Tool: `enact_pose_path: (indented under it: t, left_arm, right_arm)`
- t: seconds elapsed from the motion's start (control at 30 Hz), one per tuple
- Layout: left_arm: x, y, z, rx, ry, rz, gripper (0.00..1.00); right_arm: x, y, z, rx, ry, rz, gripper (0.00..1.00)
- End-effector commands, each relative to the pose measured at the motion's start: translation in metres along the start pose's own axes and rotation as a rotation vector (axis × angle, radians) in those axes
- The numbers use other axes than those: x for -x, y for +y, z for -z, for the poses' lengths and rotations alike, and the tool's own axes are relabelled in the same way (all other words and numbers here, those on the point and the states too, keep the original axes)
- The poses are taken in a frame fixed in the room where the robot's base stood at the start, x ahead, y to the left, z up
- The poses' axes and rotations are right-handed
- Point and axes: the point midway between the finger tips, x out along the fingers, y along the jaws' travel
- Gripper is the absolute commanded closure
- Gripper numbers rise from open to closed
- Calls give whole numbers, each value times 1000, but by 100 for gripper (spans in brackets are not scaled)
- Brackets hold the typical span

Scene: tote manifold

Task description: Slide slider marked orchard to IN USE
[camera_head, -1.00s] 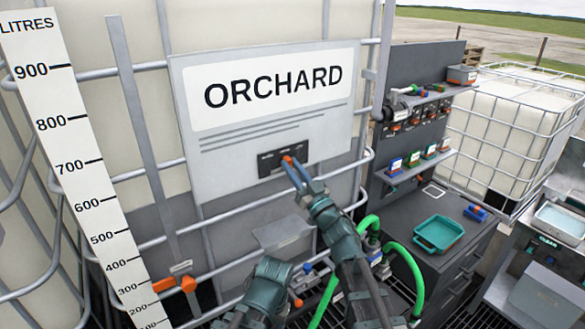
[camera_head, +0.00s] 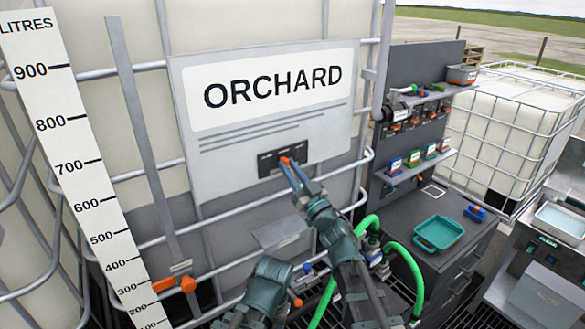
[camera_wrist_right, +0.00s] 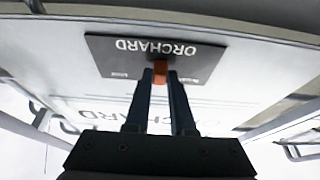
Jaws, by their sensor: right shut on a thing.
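The slider plate (camera_head: 268,165) is dark and sits on the white ORCHARD sign. In the right wrist view, the plate (camera_wrist_right: 125,52) appears upside down with the word ORCHARD and small end labels too blurred to read. Its orange slider knob (camera_wrist_right: 160,72) stands near the middle of the plate. My right gripper (camera_wrist_right: 160,86) is shut on this knob, its two fingers on either side. In the head view, the right gripper (camera_head: 290,170) reaches up to the plate from below. My left arm shows low in the head view, but its fingers cannot be made out.
The sign (camera_head: 235,178) hangs on a caged white tank with a litre scale (camera_head: 88,180) at left. Green hoses (camera_head: 412,270) curve beside my right arm. A dark bench with a teal tray (camera_head: 439,234) and a shelf of small coloured items stand at right.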

Motion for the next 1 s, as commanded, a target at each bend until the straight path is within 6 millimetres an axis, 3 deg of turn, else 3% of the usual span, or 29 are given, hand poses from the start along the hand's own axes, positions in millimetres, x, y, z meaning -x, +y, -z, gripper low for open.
enact_pose_path:
  t: [0.03, 0.2, 0.57, 0.6, 0.73, 1.0]
  left_arm:
    - [0, 0, 0, 0, 0, 0, 45]
    - [0, 0, 0, 0, 0, 0, 45]
    - [0, 0, 0, 0, 0, 0, 45]
    - [0, 0, 0, 0, 0, 0, 45]
    - [0, 0, 0, 0, 0, 0, 45]
    - [0, 0, 0, 0, 0, 0, 45]
  right_arm:
    - [2, -15, 1, -3, 0, 6, 100]
    - [1, -42, 0, -3, 1, 5, 100]
    - [1, -49, 0, 0, 0, 5, 100]
    - [1, -49, 0, 0, 0, 5, 74]
    - [1, -49, 0, 0, 0, 5, 51]
    - [1, -48, 0, 0, 0, 3, 48]
